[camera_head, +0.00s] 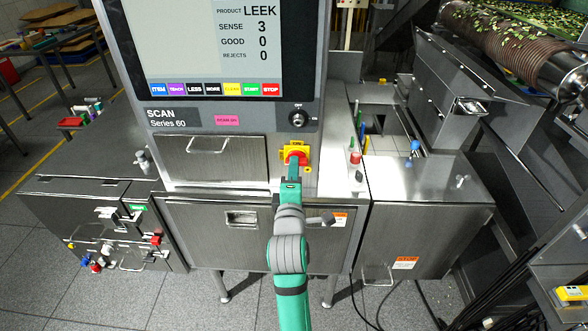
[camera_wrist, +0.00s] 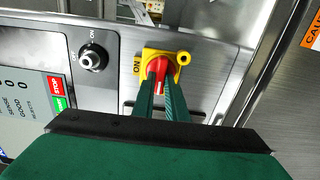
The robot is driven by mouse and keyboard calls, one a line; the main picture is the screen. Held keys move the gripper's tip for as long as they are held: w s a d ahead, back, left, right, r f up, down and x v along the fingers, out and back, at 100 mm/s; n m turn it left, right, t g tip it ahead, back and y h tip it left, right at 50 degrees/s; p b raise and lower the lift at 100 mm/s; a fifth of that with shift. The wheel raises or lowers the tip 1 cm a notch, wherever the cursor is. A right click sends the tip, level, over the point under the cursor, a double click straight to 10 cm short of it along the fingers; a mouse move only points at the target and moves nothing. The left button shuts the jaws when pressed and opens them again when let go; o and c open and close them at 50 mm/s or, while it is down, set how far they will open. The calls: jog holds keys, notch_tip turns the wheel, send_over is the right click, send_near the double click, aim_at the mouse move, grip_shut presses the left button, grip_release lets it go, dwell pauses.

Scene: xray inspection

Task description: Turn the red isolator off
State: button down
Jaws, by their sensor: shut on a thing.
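The red isolator (camera_head: 297,154) is a red rotary handle on a yellow plate marked ON, low on the front panel of the scanner. In the wrist view the red handle (camera_wrist: 157,68) stands out from its yellow plate (camera_wrist: 153,54). My gripper (camera_head: 293,164) reaches it from below in the head view. In the wrist view its two green fingers (camera_wrist: 159,86) are closed on the red handle, one on each side. The fingers hide part of the handle.
The scanner screen (camera_head: 262,45) is above, with a key switch (camera_head: 299,118) between it and the isolator. A drawer panel (camera_head: 212,158) lies to the left.

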jog(key=c, duration=1.8)
grip_release()
jog(key=shift+o, duration=0.2)
jog(key=s, duration=1)
jog(key=shift+s, duration=0.4)
jog(key=shift+d, duration=0.1)
jog(key=s+f+m+g, duration=0.1)
jog(key=s+f+m, duration=0.9)
jog(key=s+f, duration=0.6)
jog(key=s+d+f+m, duration=0.1)
jog(key=s+f+m, duration=0.1)
jog(key=s, duration=0.5)
jog(key=s+d+f+m+g, duration=0.1)
jog(key=s+d+f+m, duration=0.1)
jog(key=s, duration=0.6)
jog(key=s+d+f+m, duration=0.1)
jog(key=s+f+m, duration=0.1)
jog(key=s+m, duration=0.2)
jog(key=s, duration=0.3)
jog(key=shift+s+d+f+m+g+h, duration=0.15)
jog(key=shift+d+m+g+h, duration=0.15)
jog(key=shift+d, duration=0.05)
